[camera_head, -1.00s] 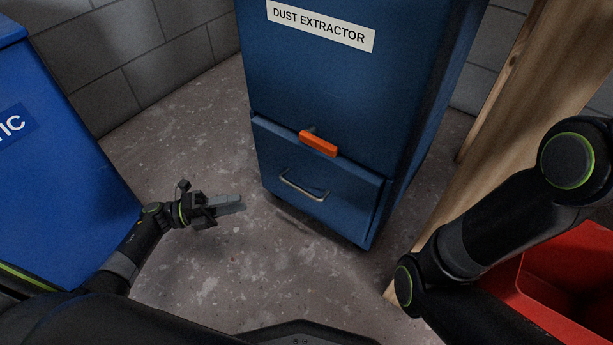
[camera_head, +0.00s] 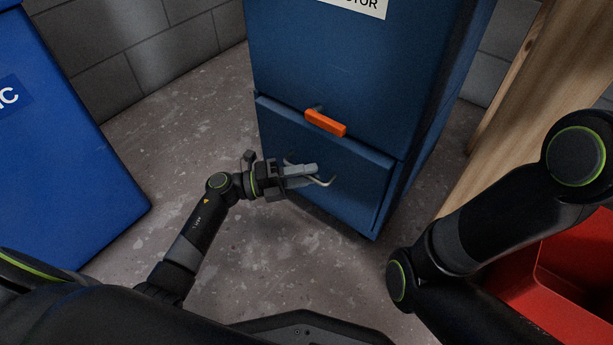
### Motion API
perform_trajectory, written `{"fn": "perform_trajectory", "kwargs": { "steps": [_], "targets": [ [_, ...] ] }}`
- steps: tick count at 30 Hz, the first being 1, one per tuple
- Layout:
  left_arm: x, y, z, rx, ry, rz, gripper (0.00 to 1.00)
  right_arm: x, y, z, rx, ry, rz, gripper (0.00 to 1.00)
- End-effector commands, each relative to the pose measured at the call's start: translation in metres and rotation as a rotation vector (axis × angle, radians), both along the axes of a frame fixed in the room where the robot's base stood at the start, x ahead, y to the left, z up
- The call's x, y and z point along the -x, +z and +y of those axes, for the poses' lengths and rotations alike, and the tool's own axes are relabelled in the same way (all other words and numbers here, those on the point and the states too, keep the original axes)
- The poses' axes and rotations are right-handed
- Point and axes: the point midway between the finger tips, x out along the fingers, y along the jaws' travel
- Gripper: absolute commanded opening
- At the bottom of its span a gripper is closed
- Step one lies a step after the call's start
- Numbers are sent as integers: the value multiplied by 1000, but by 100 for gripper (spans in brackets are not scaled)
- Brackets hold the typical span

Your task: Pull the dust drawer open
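The dust drawer (camera_head: 355,180) is the blue lower front of the dust extractor cabinet (camera_head: 370,75). Its front sits against the cabinet, with a thin lip standing out along its top edge. A metal bar handle (camera_head: 326,182) is on the drawer front, its middle hidden behind my gripper. An orange latch piece (camera_head: 326,123) sits above the drawer's top edge. My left gripper (camera_head: 305,175) is at the handle, its grey fingers overlapping it in the picture. I cannot tell whether the fingers are around the handle or only in front of it. My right gripper is out of view.
A blue bin (camera_head: 60,150) stands at the left. At the right are a wooden board (camera_head: 520,100) and a red container (camera_head: 570,265), partly behind my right arm. The concrete floor (camera_head: 310,260) in front of the drawer is clear.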

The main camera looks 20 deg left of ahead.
Motion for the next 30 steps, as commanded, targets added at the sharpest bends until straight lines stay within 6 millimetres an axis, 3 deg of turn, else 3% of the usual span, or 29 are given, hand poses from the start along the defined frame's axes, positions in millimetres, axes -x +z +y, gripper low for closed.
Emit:
{"fn": "perform_trajectory", "kwargs": {
  "steps": [9,17,30],
  "targets": [
    [-1,1,-3,0,1,0,32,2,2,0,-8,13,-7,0],
    [-1,1,-2,0,0,0,0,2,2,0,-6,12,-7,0],
    [5,1,0,-1,0,2,0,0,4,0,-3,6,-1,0]
  ]
}}
